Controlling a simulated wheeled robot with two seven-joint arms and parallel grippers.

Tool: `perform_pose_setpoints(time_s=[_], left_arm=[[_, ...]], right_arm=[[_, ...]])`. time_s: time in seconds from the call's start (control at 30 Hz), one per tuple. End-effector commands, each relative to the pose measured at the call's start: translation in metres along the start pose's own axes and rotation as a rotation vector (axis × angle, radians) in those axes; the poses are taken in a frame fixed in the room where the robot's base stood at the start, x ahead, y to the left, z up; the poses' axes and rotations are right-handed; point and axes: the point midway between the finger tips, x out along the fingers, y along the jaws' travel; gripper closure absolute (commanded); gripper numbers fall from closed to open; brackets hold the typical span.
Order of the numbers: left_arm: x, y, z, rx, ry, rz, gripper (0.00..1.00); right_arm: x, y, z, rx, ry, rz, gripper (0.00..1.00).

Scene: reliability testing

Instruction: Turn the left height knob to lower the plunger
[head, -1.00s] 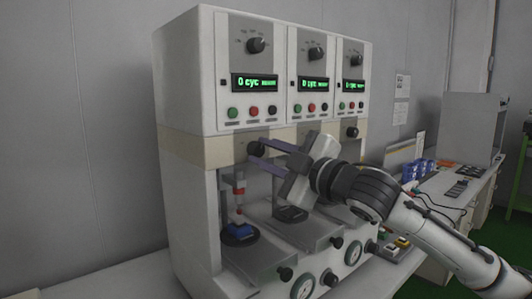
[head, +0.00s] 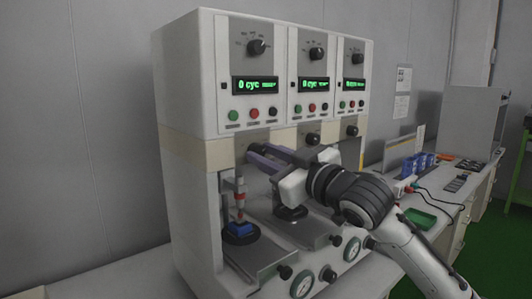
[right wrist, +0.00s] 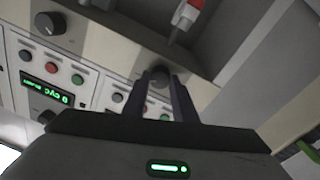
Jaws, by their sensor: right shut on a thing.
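My right gripper (head: 252,152) reaches from the right to the front of the white test machine (head: 185,110), at the left station. Its fingers are shut on the left height knob, a dark round knob (right wrist: 158,75) that shows between the fingertips in the right wrist view; in the head view the fingers cover it. Below it, the left plunger (head: 239,198), grey with a red and white lower part, stands upright over a blue piece (head: 239,229) on the left station's plate. I cannot tell whether the plunger touches the piece. My left gripper is out of view.
The middle height knob (head: 313,138) and right height knob (head: 352,131) sit on the same strip. Displays, buttons and selector knobs are above. Gauges (head: 302,284) line the front base. A side bench with blue bins (head: 415,165) and a green tray (head: 428,217) stands right.

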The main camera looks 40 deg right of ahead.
Motion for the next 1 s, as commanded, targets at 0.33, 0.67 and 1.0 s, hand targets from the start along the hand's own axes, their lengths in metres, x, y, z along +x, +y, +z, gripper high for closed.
perform_pose_setpoints(time_s=[0.33, 0.67, 1.0], left_arm=[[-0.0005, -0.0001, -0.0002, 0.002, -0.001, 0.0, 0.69], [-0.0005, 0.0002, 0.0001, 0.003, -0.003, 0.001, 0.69], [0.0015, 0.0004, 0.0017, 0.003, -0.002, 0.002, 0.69]], right_arm=[[0.0, 0.0002, 0.0007, 0.016, -0.002, 0.001, 0.97], [0.0, 0.0001, 0.0005, 0.015, -0.002, 0.001, 0.56], [-0.0069, 0.0001, 0.002, 0.015, -0.002, 0.001, 0.56]])
